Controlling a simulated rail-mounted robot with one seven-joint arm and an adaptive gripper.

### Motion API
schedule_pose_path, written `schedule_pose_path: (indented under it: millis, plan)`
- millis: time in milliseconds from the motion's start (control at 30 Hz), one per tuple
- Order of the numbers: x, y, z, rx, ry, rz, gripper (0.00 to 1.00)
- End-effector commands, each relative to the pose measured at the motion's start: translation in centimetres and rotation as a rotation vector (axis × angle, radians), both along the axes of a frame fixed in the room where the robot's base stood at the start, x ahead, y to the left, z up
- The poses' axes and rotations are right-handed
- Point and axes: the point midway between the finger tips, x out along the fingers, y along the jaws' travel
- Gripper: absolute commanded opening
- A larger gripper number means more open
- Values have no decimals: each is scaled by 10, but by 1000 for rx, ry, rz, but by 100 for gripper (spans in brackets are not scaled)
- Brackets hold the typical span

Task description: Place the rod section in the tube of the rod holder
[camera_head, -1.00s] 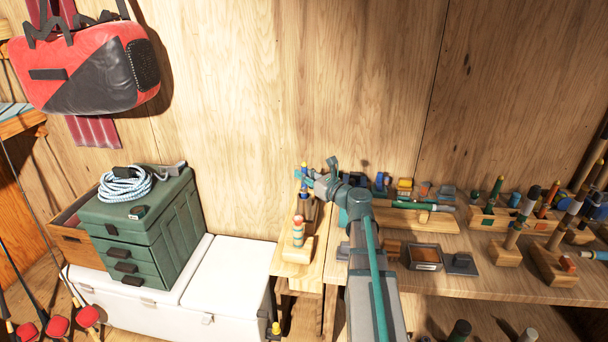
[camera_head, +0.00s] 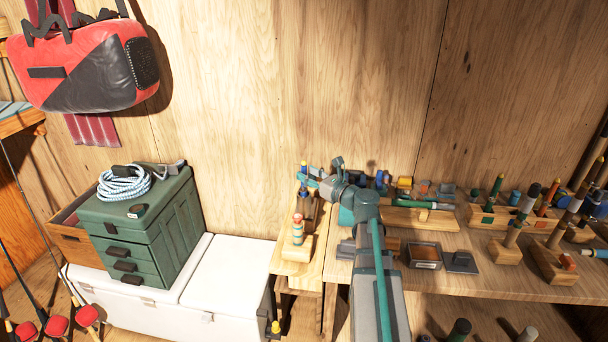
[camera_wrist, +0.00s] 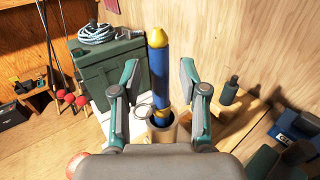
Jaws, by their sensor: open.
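The rod section (camera_wrist: 159,75) is blue with a yellow tip and a yellowish band near its lower end. In the wrist view it stands nearly upright, its lower end down in the dark mouth of the rod holder's tube (camera_wrist: 161,136). How deep it sits is hidden. My gripper (camera_wrist: 157,72) is open, one finger on each side of the rod section, with a gap on both sides. In the head view, the rod section (camera_head: 303,185) shows small beside my gripper (camera_head: 308,174), at the back of the narrow wooden stand left of my arm.
A striped float (camera_head: 298,228) stands on a wooden block at the stand's front. The bench at right holds a green rod on a wooden block (camera_head: 420,218), a small tray (camera_head: 424,256) and several rod holders. A green tackle box (camera_head: 140,235) sits on a white cooler at left.

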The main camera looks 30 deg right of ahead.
Motion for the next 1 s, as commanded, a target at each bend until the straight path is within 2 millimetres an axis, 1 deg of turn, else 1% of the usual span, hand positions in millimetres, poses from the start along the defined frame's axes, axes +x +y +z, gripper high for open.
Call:
schedule_pose_path:
  millis: [33, 300, 500, 667, 1000]
  plan:
    - [-12, -2, -2, -1, 0, -2, 44]
    - [-61, -20, -3, -1, 0, -3, 44]
    - [-84, -28, -1, 0, 0, 0, 44]
    - [-91, -31, -1, 0, 0, 0, 44]
    - [-91, -31, 0, 0, 0, 1, 44]
